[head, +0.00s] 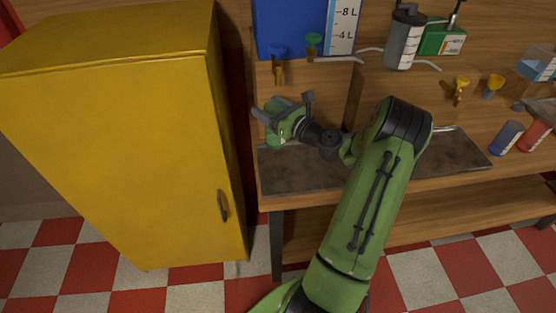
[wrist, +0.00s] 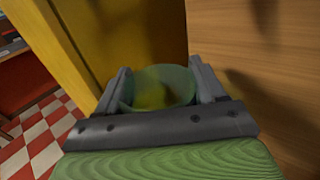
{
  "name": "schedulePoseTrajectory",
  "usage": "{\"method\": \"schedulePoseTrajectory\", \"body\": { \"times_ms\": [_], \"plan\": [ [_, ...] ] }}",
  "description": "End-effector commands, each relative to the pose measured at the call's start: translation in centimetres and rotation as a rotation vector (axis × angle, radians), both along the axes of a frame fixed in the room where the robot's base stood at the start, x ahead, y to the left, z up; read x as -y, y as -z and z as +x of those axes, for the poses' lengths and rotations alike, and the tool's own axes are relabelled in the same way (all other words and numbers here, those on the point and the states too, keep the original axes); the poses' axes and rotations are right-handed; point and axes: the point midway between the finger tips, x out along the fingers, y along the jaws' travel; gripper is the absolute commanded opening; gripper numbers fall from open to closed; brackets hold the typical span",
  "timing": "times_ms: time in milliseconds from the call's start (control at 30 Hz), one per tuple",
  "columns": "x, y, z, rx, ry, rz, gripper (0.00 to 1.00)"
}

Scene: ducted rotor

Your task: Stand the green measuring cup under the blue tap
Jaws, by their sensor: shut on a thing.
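The green measuring cup (wrist: 160,90) sits between the two grey fingers of my gripper (wrist: 160,74), which is shut on it. It is see-through, and its open rim faces up in the wrist view. In the head view the cup (head: 279,132) shows partly behind my gripper (head: 283,106), over the left end of the bench. The blue tap (head: 279,71) has a blue handle and a brass body. It sits on the wooden front under the blue tank, just above my gripper in the picture. Whether the cup touches the bench cannot be told.
A yellow cabinet (head: 120,130) stands close left of the bench. A dark tray (head: 300,175) lies along the bench front. Two yellow taps, a blue canister (head: 505,137) and a red one (head: 532,136) are at right.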

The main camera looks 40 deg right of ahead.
Motion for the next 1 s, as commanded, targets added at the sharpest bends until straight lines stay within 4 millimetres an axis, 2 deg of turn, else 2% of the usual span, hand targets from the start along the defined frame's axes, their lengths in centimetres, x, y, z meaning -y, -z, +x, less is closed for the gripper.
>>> {"method": "schedulePoseTrajectory", "body": {
  "times_ms": [33,100,300,467,600,933,967,1000],
  "plan": [
    [0.6,-0.6,-0.1,-0.001,0.019,-0.003,0.37],
    [1.1,-0.3,-0.2,-0.002,0.033,0.002,0.37],
    [1.1,4.6,-0.2,-0.003,0.034,0.006,0.37],
    [1.1,6.5,-0.2,-0.002,0.034,0.003,0.37],
    [1.1,9.1,-0.2,-0.003,0.033,0.004,0.37],
    [1.1,9.5,-0.2,-0.002,0.033,0.001,0.37],
    [1.1,9.6,-0.2,-0.003,0.033,0.001,0.70],
    [1.1,9.5,-0.2,-0.003,0.033,0.001,0.77]
  ]
}}
